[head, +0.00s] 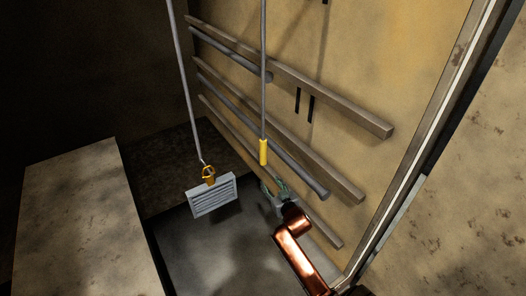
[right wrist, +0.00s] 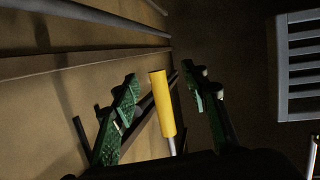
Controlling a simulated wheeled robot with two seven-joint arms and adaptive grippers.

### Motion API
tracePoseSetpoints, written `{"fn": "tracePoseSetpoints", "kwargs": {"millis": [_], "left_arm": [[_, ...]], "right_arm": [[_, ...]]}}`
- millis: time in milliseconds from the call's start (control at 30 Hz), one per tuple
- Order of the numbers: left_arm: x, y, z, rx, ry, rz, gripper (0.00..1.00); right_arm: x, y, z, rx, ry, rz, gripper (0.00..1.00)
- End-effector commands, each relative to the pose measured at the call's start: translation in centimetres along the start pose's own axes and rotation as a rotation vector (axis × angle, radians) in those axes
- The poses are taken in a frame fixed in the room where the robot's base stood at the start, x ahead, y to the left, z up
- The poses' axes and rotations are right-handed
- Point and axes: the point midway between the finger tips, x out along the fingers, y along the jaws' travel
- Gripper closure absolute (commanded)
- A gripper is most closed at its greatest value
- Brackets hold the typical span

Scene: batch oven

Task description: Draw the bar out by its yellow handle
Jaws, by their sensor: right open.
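The yellow handle (head: 263,152) sits at the lower end of a thin grey bar (head: 263,70) that runs up out of the head view. In the right wrist view the handle (right wrist: 162,103) appears between the two green fingers, with a short piece of bar at its lower end. My right gripper (head: 273,187) is open and empty. In the head view it is a little below and right of the handle, apart from it. The right wrist view shows both fingers (right wrist: 159,78) spread wide. My left gripper is not in view.
Grey rails (head: 330,105) run along the tan wall (head: 400,60) close behind the handle. Left of it a grey slatted block (head: 212,197) hangs from another rod by an orange fitting (head: 209,174). A pale block (head: 80,225) stands at far left. Dark floor lies below.

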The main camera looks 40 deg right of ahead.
Motion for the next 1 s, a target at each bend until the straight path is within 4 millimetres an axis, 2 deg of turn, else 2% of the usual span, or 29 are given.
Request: {"fn": "tracePoseSetpoints", "kwargs": {"millis": [33, 100, 233, 367, 733, 1000], "left_arm": [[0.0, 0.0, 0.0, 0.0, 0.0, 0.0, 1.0], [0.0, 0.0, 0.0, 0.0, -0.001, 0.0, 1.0], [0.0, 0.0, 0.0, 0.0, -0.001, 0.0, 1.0], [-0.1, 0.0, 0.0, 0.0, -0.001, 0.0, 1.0], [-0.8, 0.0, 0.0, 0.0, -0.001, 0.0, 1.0], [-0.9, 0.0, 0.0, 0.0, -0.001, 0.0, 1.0]], "right_arm": [[1.4, 0.7, -2.6, 0.015, 0.07, 0.001, 0.58], [2.6, 1.3, -5.3, 0.036, 0.151, -0.004, 0.58], [3.7, 1.9, -8.3, 0.056, 0.236, -0.014, 0.58], [4.7, 2.1, -9.3, 0.062, 0.259, -0.017, 0.58], [10.0, 2.0, -10.6, 0.061, 0.256, -0.016, 0.58], [11.3, 2.0, -10.8, 0.061, 0.255, -0.016, 0.58]]}}
